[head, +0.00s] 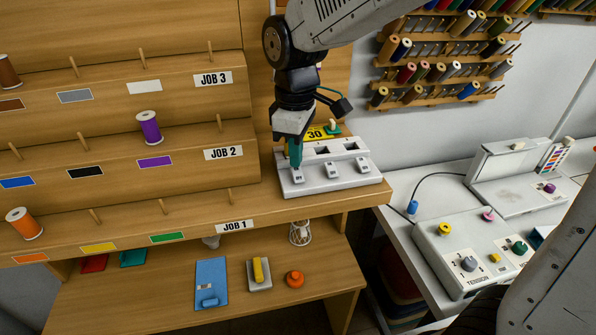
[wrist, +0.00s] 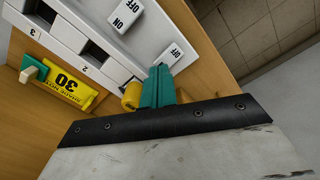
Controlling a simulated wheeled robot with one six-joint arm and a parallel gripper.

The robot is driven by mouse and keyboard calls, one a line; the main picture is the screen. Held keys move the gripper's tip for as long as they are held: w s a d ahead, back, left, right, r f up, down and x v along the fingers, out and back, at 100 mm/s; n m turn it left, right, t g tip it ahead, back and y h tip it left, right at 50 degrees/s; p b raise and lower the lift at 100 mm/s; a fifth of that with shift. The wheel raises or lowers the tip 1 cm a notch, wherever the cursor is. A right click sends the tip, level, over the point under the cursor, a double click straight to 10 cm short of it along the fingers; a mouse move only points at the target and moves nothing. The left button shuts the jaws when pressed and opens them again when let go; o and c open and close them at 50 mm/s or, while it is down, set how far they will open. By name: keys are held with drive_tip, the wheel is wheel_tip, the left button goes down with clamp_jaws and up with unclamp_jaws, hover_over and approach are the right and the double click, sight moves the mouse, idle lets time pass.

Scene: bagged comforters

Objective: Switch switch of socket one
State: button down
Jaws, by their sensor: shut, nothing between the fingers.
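The white socket strip (head: 330,182) lies on the wooden shelf top, with a row of sockets and a switch in front of each. My gripper (head: 296,163) points down with its teal fingers shut and empty, at the leftmost switch (head: 298,179). In the wrist view the closed fingers (wrist: 162,72) sit right against or just over the end switch (wrist: 172,55), whose OFF label shows; its other end is hidden by the fingers. I cannot tell if they touch. The middle switch (wrist: 124,16) shows ON and OFF. Socket one is mostly hidden; a yellow piece (wrist: 130,97) shows beside the fingers.
A yellow 30 sign (head: 318,133) and a small teal-based peg (head: 334,127) stand behind the strip. The stepped spool rack (head: 120,115) is to the left. A machine with knobs (head: 475,250) stands right.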

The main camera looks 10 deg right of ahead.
drive_tip(key=shift+f, duration=0.55)
drive_tip(key=shift+r, duration=3.5)
